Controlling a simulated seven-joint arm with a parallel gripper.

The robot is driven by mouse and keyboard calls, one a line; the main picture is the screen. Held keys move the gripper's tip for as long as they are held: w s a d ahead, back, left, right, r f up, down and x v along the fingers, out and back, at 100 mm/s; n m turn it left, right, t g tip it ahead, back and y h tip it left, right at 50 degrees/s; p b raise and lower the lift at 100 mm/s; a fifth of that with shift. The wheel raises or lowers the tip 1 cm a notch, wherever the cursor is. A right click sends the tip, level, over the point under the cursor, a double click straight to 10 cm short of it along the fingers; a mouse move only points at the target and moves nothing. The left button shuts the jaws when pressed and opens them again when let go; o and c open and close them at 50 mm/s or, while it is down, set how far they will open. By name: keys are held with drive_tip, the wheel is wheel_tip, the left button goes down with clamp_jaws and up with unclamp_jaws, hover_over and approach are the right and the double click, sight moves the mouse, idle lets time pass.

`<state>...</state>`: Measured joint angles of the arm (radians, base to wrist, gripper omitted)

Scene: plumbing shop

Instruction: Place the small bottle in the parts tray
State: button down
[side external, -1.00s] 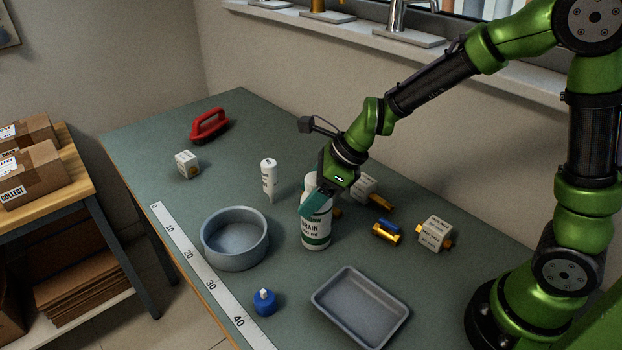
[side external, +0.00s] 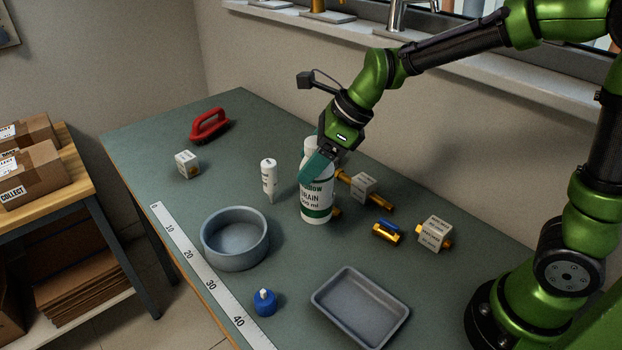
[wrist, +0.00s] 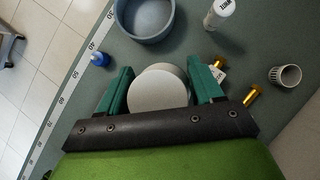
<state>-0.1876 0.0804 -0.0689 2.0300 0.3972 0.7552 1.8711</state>
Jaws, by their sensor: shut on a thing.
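My gripper (side external: 318,168) is shut on a white bottle (side external: 316,202) with a green band and the word DRAIN on its label. The bottle is roughly upright; whether its base touches the bench I cannot tell. In the wrist view its round white top (wrist: 158,90) sits between the teal fingers (wrist: 162,75). A small blue bottle (side external: 264,303) with a white cap stands near the ruler, apart from my gripper; it also shows in the wrist view (wrist: 99,59). The grey rectangular parts tray (side external: 360,308) lies at the front right, empty.
A round grey bowl (side external: 235,238) stands left of the held bottle, with a white tube (side external: 269,180) behind it. Brass fittings and tagged boxes (side external: 435,233) lie to the right. A red-handled tool (side external: 209,125) is at the back left. A ruler (side external: 205,270) runs along the front edge.

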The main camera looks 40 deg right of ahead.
drive_tip(key=shift+s+a+r, duration=0.2)
drive_tip(key=shift+a+r, duration=0.05)
drive_tip(key=shift+r, duration=0.35)
drive_tip(key=shift+s+a+r, duration=0.2)
drive_tip(key=shift+r, duration=0.4)
drive_tip(key=shift+s+a+n+y, duration=0.15)
drive_tip(key=shift+s+a+n, duration=0.15)
drive_tip(key=shift+s, duration=0.15)
drive_tip(key=shift+s+a+n+y, duration=0.15)
drive_tip(key=shift+s+n, duration=0.15)
drive_tip(key=shift+s, duration=0.15)
drive_tip(key=s+a+f+n+g, duration=0.1)
drive_tip(key=s+a+n+g, duration=0.1)
drive_tip(key=s+n+g, duration=0.35)
drive_tip(key=s+a+f+n+g, duration=0.1)
drive_tip(key=s+a+n+g, duration=0.1)
drive_tip(key=s+n, duration=0.7)
wheel_tip(320, 180, down, 8)
drive_tip(key=s+m, duration=0.1)
drive_tip(key=s, duration=0.1)
drive_tip(key=shift+a+r+y, duration=0.15)
drive_tip(key=shift+a+y, duration=0.05)
drive_tip(key=shift+y, duration=0.2)
drive_tip(key=shift+m, duration=0.25)
drive_tip(key=shift+c, duration=0.8)
unclamp_jaws()
